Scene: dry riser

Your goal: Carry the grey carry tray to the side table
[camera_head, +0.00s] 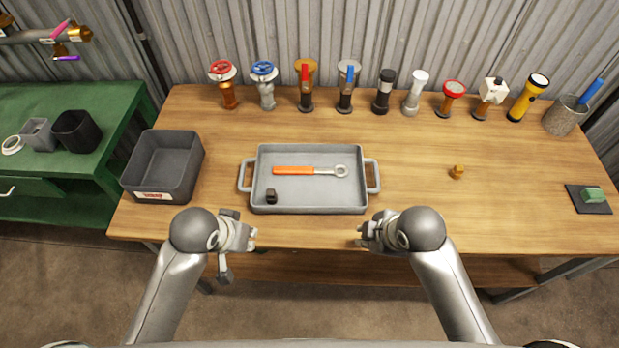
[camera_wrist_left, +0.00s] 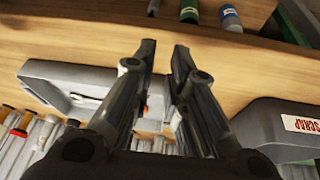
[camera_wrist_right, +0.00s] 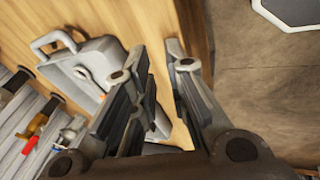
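The grey carry tray (camera_head: 310,205) lies on the wooden workbench, with a loop handle at each short end. An orange-handled wrench (camera_head: 310,171) and a small black part (camera_head: 271,196) lie in it. The tray also shows in the left wrist view (camera_wrist_left: 62,80) and the right wrist view (camera_wrist_right: 92,50). My left gripper (camera_head: 254,238) is in front of the tray's left end, apart from it. My right gripper (camera_head: 362,236) is in front of its right end, also apart. Both wrist views show the fingers apart with nothing between them. The green side table (camera_head: 100,98) stands at the left.
A grey scrap bin (camera_head: 165,165) stands on the bench left of the tray. Several valves and torches line the back. A small brass part (camera_head: 457,171) and a dark pad (camera_head: 588,208) with a green block lie right. Containers stand on the side table, including a black cup (camera_head: 76,131).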

